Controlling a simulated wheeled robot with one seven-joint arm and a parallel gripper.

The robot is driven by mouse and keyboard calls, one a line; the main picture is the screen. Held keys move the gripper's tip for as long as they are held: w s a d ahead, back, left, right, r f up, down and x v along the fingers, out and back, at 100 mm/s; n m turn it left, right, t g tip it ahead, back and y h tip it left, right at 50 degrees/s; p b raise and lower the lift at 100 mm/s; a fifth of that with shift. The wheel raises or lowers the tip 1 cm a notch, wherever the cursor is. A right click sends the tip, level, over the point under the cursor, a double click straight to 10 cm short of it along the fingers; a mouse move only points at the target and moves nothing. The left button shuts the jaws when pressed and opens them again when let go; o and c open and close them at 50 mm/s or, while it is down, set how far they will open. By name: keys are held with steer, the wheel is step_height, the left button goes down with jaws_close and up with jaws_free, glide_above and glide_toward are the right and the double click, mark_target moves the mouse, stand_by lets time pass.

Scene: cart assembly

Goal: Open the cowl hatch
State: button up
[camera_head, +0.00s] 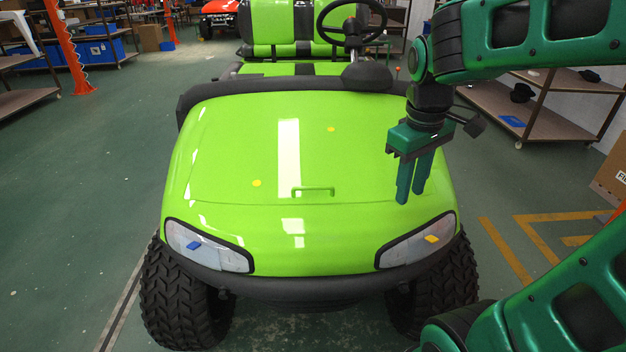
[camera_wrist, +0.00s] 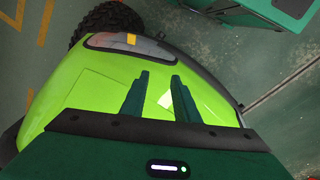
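The cowl hatch (camera_head: 240,150) is the bright green panel on the front of the cart, and it lies closed. Its small green handle (camera_head: 312,191) sits near the front edge of the hatch, at the middle. My gripper (camera_head: 413,190) is above the right side of the cowl, to the right of the handle and apart from it. Its two fingers point down. In the wrist view my gripper (camera_wrist: 160,88) shows two fingers apart with nothing between them, over the green cowl (camera_wrist: 85,95). I cannot make out the handle in the wrist view.
The cart's black bumper (camera_head: 300,290), front tyres (camera_head: 186,300) and steering wheel (camera_head: 350,18) surround the cowl. Metal shelves (camera_head: 540,115) stand at the right and a brown shelf (camera_head: 25,98) at the left. The green floor (camera_head: 80,200) left of the cart is clear.

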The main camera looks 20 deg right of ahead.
steer(key=w+a+r+n, duration=0.2)
steer(key=w+a+n, duration=0.45)
steer(key=w, duration=0.25)
steer(key=n+t, duration=0.1)
steer(key=n, duration=0.5)
glide_toward(315, 189)
steer(key=shift+m, duration=0.25)
steer(key=f, duration=0.2)
steer(key=w+f, duration=0.1)
steer(key=f, duration=0.1)
steer(key=d+f, duration=0.1)
steer(key=f, duration=0.2)
steer(key=shift+w, duration=0.2)
steer(key=shift+c, duration=0.7)
